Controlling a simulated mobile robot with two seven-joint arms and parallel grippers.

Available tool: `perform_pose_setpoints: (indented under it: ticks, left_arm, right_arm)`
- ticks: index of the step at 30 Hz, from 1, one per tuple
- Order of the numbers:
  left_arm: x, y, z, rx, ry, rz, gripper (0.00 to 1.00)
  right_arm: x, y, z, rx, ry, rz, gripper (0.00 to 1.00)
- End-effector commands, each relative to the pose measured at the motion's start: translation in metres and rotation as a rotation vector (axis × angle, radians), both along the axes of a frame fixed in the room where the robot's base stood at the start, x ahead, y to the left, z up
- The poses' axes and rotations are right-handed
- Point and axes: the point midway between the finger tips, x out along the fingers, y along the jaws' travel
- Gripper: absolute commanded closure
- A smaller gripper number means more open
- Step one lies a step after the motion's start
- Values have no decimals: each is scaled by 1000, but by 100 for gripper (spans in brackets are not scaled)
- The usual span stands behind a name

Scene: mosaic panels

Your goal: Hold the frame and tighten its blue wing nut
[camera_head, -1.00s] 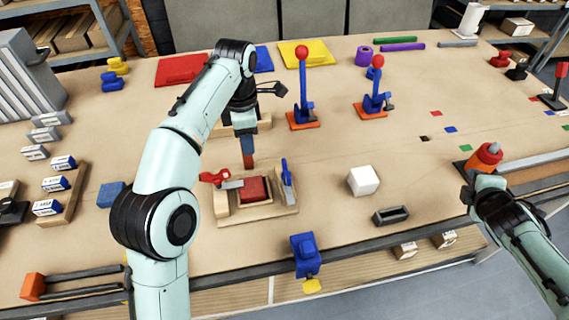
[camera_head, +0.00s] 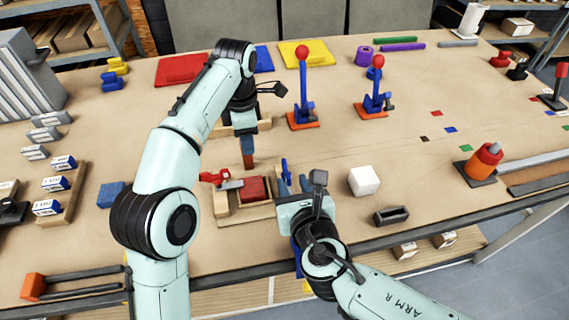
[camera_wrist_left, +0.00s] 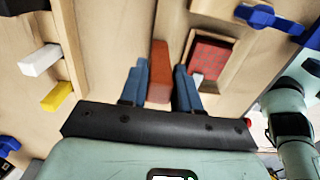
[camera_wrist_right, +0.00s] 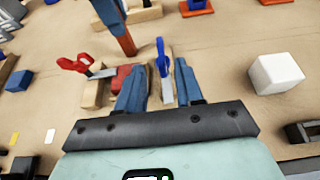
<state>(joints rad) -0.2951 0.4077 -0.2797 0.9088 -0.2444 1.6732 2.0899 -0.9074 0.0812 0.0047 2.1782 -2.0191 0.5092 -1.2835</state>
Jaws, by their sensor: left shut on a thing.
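The wooden frame (camera_head: 234,214) holds a red block (camera_head: 253,189) near the table's front edge. It also shows in the right wrist view (camera_wrist_right: 92,98). A red wing nut (camera_head: 214,176) is on its left side, and the blue wing nut (camera_head: 286,173) stands on its right. My left gripper (camera_head: 247,153) points down behind the frame, shut on an upright terracotta bar (camera_wrist_left: 160,72); I cannot tell whether the bar touches the frame. My right gripper (camera_head: 297,182) is open just right of the frame. In the right wrist view, the blue wing nut (camera_wrist_right: 162,55) appears ahead between its fingers, apart from them.
A white cube (camera_head: 364,181) and a dark open tray (camera_head: 391,216) lie to the right. Two blue levers with red knobs (camera_head: 303,90) stand at the back. An orange cylinder (camera_head: 487,160) stands on the far right.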

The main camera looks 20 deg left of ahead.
Motion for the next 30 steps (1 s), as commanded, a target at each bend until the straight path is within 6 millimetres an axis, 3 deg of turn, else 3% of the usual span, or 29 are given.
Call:
perform_pose_setpoints:
  ticks: [12,18,26,27,30]
  left_arm:
    - [0,0,1,-1,-2,0,100]
    - [0,0,1,-1,-2,0,100]
    - [0,0,1,-1,-2,0,100]
    - [0,0,1,-1,-2,0,100]
    - [0,0,1,-1,-2,0,100]
  right_arm:
    - [63,38,-31,1,4,-2,64]
    - [74,45,-36,2,4,-2,64]
    - [75,45,-36,3,4,-2,64]
    - [75,45,-36,3,4,-2,67]
    - [75,45,-36,3,4,-2,100]
